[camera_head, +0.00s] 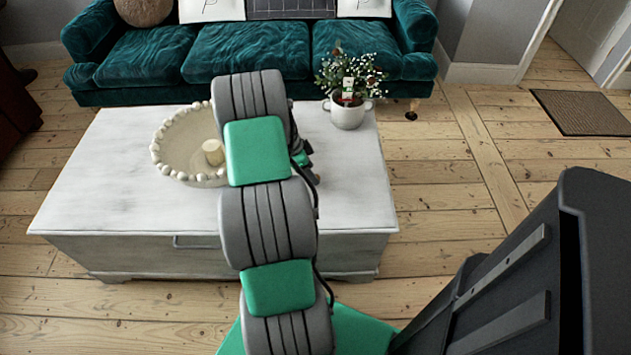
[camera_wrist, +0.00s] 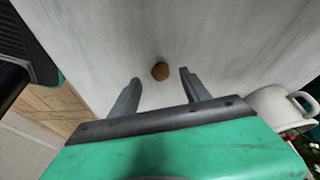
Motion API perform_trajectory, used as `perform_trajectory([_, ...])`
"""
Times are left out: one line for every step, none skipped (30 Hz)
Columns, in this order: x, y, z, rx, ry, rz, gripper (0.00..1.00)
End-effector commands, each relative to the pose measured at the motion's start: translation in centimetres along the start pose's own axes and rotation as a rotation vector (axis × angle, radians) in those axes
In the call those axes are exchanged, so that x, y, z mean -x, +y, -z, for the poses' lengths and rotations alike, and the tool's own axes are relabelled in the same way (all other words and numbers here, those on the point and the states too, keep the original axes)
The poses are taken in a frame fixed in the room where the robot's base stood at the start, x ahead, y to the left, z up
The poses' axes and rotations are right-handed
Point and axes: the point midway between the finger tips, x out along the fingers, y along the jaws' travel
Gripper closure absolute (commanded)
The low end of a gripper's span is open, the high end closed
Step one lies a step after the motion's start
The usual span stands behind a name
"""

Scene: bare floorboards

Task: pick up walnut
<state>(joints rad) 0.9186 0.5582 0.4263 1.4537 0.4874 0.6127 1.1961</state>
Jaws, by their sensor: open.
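The walnut (camera_wrist: 160,71) is a small round brown thing on the pale table top (camera_wrist: 230,50) in the wrist view. My gripper (camera_wrist: 160,75) is open, with one finger to each side of the walnut's line. The walnut shows near the level of the fingertips, midway between them, and is not gripped. I cannot tell how high the fingers are above the table. In the head view my arm hides the walnut and the gripper; the white low table (camera_head: 110,180) stands beneath the arm.
A beaded cream bowl (camera_head: 183,150) holding a pale candle-like thing (camera_head: 213,152) stands left of my arm. A white pot (camera_head: 347,114) with a flowering plant (camera_head: 348,75) stands at the table's back right; the pot also shows in the wrist view (camera_wrist: 270,103). A teal sofa (camera_head: 250,52) is behind.

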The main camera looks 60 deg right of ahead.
Motion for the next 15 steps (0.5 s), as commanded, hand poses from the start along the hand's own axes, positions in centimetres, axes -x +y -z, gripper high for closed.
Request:
perform_trajectory([-1.3, -0.1, -0.1, 0.001, -0.001, -0.003, 0.45])
perform_trajectory([-1.9, -0.1, -0.1, 0.001, -0.001, -0.003, 0.45])
perform_trajectory([-2.5, -0.1, -0.1, 0.002, -0.001, -0.002, 0.45])
perform_trajectory([-2.8, -0.1, -0.1, 0.002, -0.001, -0.001, 0.45])
perform_trajectory([-3.1, -0.1, -0.1, 0.002, -0.002, -0.001, 0.45])
perform_trajectory([-3.3, -0.2, -0.1, 0.003, -0.002, 0.0, 0.45])
perform_trajectory([-3.3, -0.2, -0.1, 0.003, -0.002, 0.0, 0.45])
perform_trajectory([-3.3, -0.2, -0.1, 0.003, -0.002, 0.001, 0.45])
perform_trajectory([-3.3, -0.2, -0.1, 0.003, -0.002, 0.001, 0.45])
perform_trajectory([-3.3, -0.2, -0.1, 0.003, -0.002, 0.001, 0.45])
perform_trajectory([-3.3, -0.2, -0.1, 0.004, -0.002, 0.001, 0.45])
perform_trajectory([-3.3, -0.2, -0.1, 0.004, -0.002, 0.001, 0.45])
perform_trajectory([-3.3, -0.2, -0.1, 0.004, -0.002, 0.001, 0.47])
perform_trajectory([-3.3, -0.2, -0.1, 0.004, -0.002, 0.001, 0.49])
perform_trajectory([-3.3, -0.2, -0.1, 0.004, -0.002, 0.001, 0.52])
